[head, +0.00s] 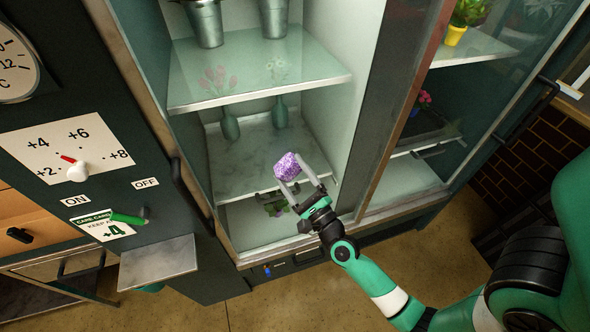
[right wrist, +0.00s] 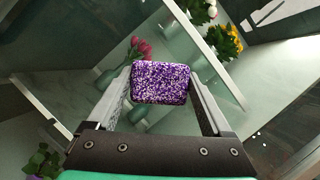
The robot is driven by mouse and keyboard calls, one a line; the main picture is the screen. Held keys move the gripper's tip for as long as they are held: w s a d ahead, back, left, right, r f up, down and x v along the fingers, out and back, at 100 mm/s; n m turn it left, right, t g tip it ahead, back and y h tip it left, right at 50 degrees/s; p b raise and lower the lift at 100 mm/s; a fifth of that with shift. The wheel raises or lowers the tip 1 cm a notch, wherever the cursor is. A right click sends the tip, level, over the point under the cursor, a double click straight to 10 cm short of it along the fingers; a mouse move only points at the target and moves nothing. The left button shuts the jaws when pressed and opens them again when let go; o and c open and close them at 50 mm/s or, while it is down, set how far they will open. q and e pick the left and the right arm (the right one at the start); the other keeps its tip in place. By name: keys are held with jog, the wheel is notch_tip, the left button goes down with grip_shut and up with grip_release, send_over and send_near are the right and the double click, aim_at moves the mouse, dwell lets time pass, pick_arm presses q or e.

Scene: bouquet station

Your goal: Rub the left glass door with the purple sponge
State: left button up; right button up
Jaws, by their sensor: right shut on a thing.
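The purple speckled sponge (head: 287,166) is held between the fingertips of my right gripper (head: 300,180), in front of the left glass door (head: 258,150) of the cabinet. In the right wrist view the sponge (right wrist: 160,82) sits between the two fingers of the right gripper (right wrist: 162,95), with shelves and flowers showing beyond it. Whether the sponge touches the glass, I cannot tell. My left gripper does not show in either view.
A glass shelf (head: 260,72) with metal buckets (head: 205,22) and a lower shelf with vases (head: 230,124) are behind the glass. At the left are a dial panel (head: 68,155), a green lever (head: 128,218) and a small grey ledge (head: 158,262). A yellow pot (head: 455,36) stands in the right section.

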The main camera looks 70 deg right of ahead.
jog(key=shift+r, duration=0.4)
jog(key=shift+s+d+f, duration=0.15)
jog(key=shift+f, duration=0.05)
jog(key=s+d+b, duration=0.1)
jog(key=s+b, duration=0.1)
jog(key=b, duration=0.1)
jog(key=shift+d+f, duration=0.15)
jog(key=shift+d, duration=0.2)
jog(key=shift+s+d, duration=0.2)
jog(key=shift+s, duration=0.05)
jog(key=shift+s+r, duration=0.1)
jog(key=shift+r, duration=0.1)
jog(key=s+d+b, duration=0.2)
jog(key=shift+f+b, duration=0.15)
jog(key=shift+b, duration=0.15)
jog(key=shift+s+d, duration=0.15)
jog(key=shift+s, duration=0.2)
jog(key=shift+s+d+r, duration=0.15)
jog(key=shift+s+r, duration=0.05)
